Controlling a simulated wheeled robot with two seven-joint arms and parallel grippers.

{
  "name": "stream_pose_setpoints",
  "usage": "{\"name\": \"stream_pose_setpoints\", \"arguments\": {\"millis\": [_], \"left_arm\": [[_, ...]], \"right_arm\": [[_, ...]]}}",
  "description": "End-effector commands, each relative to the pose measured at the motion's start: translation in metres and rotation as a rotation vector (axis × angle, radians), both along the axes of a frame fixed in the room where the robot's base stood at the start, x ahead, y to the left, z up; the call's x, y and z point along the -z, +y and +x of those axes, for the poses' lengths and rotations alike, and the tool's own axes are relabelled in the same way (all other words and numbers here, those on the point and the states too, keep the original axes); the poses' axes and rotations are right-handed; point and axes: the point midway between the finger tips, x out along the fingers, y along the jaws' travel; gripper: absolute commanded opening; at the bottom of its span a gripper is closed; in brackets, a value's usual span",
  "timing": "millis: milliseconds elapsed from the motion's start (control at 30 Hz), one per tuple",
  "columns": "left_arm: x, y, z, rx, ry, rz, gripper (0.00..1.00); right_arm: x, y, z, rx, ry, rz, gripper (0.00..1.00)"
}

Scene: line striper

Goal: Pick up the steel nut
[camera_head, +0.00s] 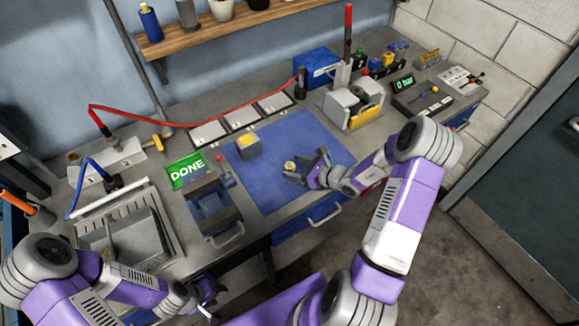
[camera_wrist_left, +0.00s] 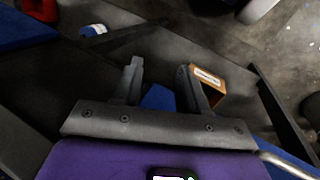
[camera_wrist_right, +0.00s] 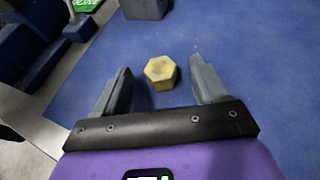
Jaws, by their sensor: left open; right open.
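The steel nut (camera_head: 290,166) lies on the blue mat (camera_head: 270,190) and looks yellowish and hexagonal. In the right wrist view the nut (camera_wrist_right: 161,73) rests flat on the mat, its hole facing up, between the fingertips with a gap on both sides. My right gripper (camera_head: 306,168) is open, its fingers low over the mat on either side of the nut, not closed on it. My left gripper (camera_head: 207,298) is open and empty, in front of the bench and away from the nut. The left wrist view shows its spread fingers (camera_wrist_left: 160,75) above the floor area.
A grey block with a yellow top (camera_head: 248,146) sits on the mat behind the nut. A blue and grey vise-like fixture (camera_head: 213,208) stands left of the mat, beside the green DONE sign (camera_head: 186,171). A grey machine (camera_head: 352,105) stands behind right. The mat around the nut is clear.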

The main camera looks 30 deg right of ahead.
Motion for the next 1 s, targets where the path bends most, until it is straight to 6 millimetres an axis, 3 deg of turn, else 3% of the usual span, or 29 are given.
{"name": "stream_pose_setpoints", "arguments": {"millis": [367, 767, 1000], "left_arm": [[0.0008, 0.0, 0.0003, 0.0, -0.001, 0.0, 0.43], [0.0009, 0.0001, 0.0004, 0.0, -0.001, 0.0, 0.43], [0.0006, 0.0, 0.0003, 0.0, -0.001, 0.0, 0.43]], "right_arm": [[0.0057, 0.0054, 0.0097, 0.0, 0.002, -0.001, 0.7], [0.0055, 0.0054, 0.0094, 0.0, 0.002, -0.001, 0.09], [0.0038, 0.0052, 0.0097, 0.0, 0.0, -0.001, 0.08]]}}
